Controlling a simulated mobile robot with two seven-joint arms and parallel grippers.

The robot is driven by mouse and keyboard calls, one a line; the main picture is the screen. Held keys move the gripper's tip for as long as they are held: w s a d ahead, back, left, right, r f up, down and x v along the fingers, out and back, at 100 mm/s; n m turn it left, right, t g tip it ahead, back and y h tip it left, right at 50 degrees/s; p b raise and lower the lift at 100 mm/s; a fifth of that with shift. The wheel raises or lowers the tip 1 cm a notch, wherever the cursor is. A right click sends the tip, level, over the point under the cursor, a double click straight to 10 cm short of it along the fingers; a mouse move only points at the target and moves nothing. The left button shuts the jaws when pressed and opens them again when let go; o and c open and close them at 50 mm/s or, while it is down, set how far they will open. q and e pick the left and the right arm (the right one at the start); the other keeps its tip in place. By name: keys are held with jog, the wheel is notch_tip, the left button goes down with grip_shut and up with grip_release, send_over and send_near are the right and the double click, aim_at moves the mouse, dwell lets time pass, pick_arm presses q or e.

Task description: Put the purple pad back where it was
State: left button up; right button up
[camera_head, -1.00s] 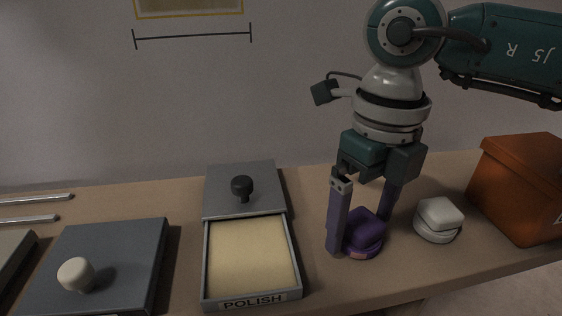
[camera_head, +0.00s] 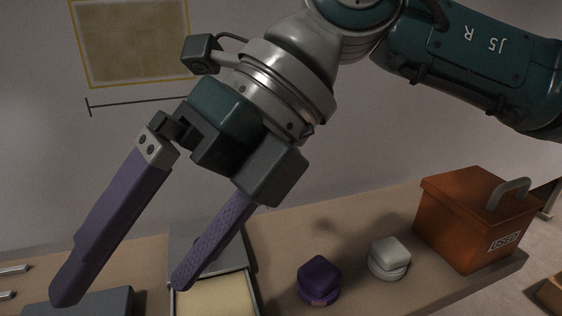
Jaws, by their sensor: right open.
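The purple pad (camera_head: 319,279) sits on the bench, just left of a white pad. My right gripper (camera_head: 120,294) is open and empty, raised close to the camera and tilted, with its purple fingers pointing down and left. It is up and left of the purple pad and apart from it. One finger overlaps the polish tray (camera_head: 246,288) in the picture. My left gripper is out of view.
The white pad (camera_head: 389,257) stands right of the purple one. An orange box (camera_head: 452,225) labelled USED, with a grey handle, stands at the bench's right end. A grey lid (camera_head: 190,240) lies behind the tray. A dark grey box (camera_head: 100,304) is partly hidden at lower left.

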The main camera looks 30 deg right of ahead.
jog(key=a+r+m+t+y, duration=0.4)
jog(key=a+r+y, duration=0.45)
jog(key=r, duration=0.45)
jog(key=w+d+r+m+t+h, duration=0.1)
jog(key=w+d+r+m+t, duration=0.25)
jog(key=m+t, duration=0.3)
jog(key=w+d+r+m+t+h, duration=0.1)
jog(key=w+d+r+m+t, duration=0.1)
jog(key=d+m+t, duration=0.35)
jog(key=d+f+m+g+h, duration=0.1)
jog(key=d+f+m+h, duration=1.2)
jog(key=f+m+h, duration=0.45)
jog(key=s+f+m+g+y, duration=0.1)
jog(key=s+f+m+g, duration=0.1)
jog(key=s+f+g, duration=0.3)
jog(key=s+d+f+m+g+y, duration=0.1)
jog(key=s+f+g, duration=0.5)
jog(key=s, duration=0.8)
notch_tip(320, 180, down, 2)
jog(key=shift+f+m+g, duration=0.1)
jog(key=shift+m+g, duration=0.2)
jog(key=shift+m, duration=0.25)
jog(key=shift+c, duration=0.4)
